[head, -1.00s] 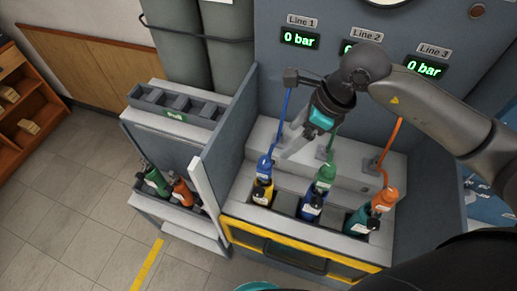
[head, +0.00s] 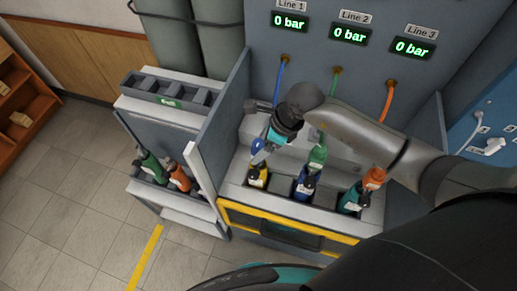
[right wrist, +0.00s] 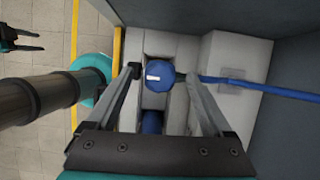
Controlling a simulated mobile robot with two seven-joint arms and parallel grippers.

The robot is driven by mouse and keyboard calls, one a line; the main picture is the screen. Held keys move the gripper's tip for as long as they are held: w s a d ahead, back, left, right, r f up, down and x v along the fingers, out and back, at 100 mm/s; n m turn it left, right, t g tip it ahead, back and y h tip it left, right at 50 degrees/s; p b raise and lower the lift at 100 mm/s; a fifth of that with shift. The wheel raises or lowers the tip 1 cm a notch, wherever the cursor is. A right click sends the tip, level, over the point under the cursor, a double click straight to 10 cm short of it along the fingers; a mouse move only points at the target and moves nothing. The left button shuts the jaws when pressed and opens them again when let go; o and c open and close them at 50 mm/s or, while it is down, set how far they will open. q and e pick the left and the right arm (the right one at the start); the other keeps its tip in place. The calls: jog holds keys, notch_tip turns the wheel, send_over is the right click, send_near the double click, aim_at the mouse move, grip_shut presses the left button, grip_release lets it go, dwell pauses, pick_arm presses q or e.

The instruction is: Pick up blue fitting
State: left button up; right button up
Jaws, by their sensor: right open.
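The blue fitting (head: 257,146) sits at the lower end of the blue hose of Line 1, above a yellow bottle (head: 257,177) in the left bay of the bench. In the right wrist view the round blue fitting (right wrist: 160,76) has a small white mark. My right gripper (head: 262,156) is open, with its fingers on either side of the fitting in the right wrist view; contact cannot be told. The gripper partly hides the fitting and hose in the head view. My left gripper (right wrist: 22,40) appears at the wrist view's upper left, fingers apart, empty.
A green fitting (head: 318,155) and an orange fitting (head: 374,178) are on the neighbouring lines, over a blue bottle (head: 304,186) and a teal bottle (head: 351,201). A grey upright panel (head: 212,140) stands left of the bays. Beyond it are a green and an orange bottle.

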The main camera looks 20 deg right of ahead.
jog(key=shift+x, duration=1.05)
jog(key=shift+c, duration=0.2)
grip_shut()
